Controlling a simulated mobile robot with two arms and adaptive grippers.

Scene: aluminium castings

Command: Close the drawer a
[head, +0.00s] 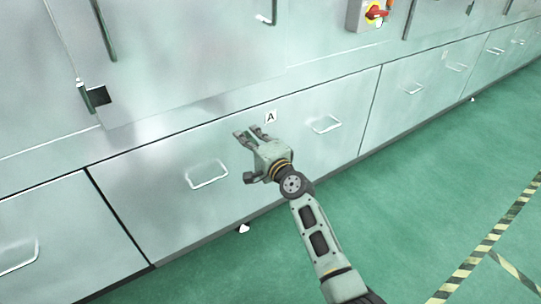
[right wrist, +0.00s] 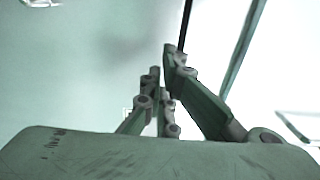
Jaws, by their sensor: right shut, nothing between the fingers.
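Drawer A (head: 262,195) is the wide pale metal drawer front with a small "A" label (head: 270,117) near its top edge. It has a left handle (head: 207,174) and a right handle (head: 323,124). Its front looks nearly in line with its neighbours; I cannot tell whether a small gap remains. My right gripper (head: 247,134) is in front of the drawer between the two handles, just below and left of the label. Its fingers are shut and empty. In the right wrist view the fingers (right wrist: 162,75) point at the pale front; contact is unclear. My left gripper is out of view.
Similar drawers stand at the left (head: 60,245) and right (head: 415,85) in the same row. A red and yellow switch (head: 375,12) is on the cabinet above. The green floor (head: 420,200) is clear, with striped tape (head: 490,240) at the right.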

